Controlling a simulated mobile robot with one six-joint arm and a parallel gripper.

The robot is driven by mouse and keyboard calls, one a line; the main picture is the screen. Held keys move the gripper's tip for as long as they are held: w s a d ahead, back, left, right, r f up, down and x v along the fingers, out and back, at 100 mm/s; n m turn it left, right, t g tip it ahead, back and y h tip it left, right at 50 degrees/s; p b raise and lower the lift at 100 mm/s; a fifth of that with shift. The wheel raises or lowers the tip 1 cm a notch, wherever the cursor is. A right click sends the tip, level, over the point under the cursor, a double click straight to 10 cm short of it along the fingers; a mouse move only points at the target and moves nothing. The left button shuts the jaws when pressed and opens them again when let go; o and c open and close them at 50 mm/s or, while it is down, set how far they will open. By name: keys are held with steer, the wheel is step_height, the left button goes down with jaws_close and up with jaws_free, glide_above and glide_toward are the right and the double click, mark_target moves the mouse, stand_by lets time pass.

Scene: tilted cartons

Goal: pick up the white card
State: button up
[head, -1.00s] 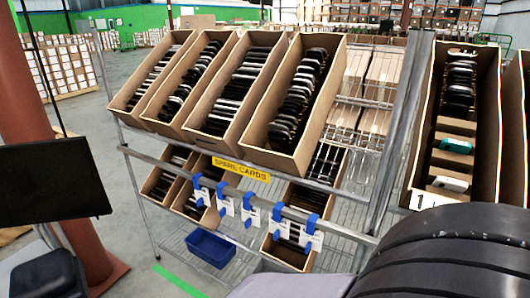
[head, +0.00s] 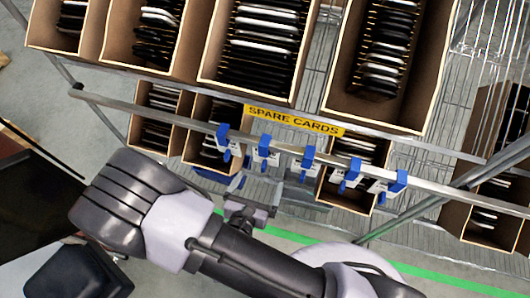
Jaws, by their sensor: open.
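Several white cards (head: 379,187) hang in a row from blue clips (head: 397,183) on the grey metal rail, below the yellow "SPARE CARDS" label (head: 293,120). The clips cover part of each card, and I cannot tell one card apart as the target. My gripper (head: 246,207) is at the end of my dark and light-grey arm, below the left part of the row. It appears apart from the cards and holds nothing that I can see. Its fingertips are small and hard to make out.
The rail (head: 440,190) runs across the front of a wire rack. Tilted cartons (head: 252,80) of dark and white items stand above it, with smaller cartons (head: 155,125) below and behind. A green floor line (head: 450,277) crosses the lower right.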

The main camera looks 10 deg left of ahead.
mark_target(263, 167)
steer(key=x, duration=0.3)
steer(key=b+x, duration=0.1)
steer(key=x, duration=0.1)
steer(key=a+b+x, duration=0.1)
steer(key=x, duration=0.2)
steer(key=shift+w+d+f, duration=0.1)
steer(key=shift+w+f, duration=0.15)
steer(key=shift+w, duration=0.05)
steer(key=c, duration=1.8)
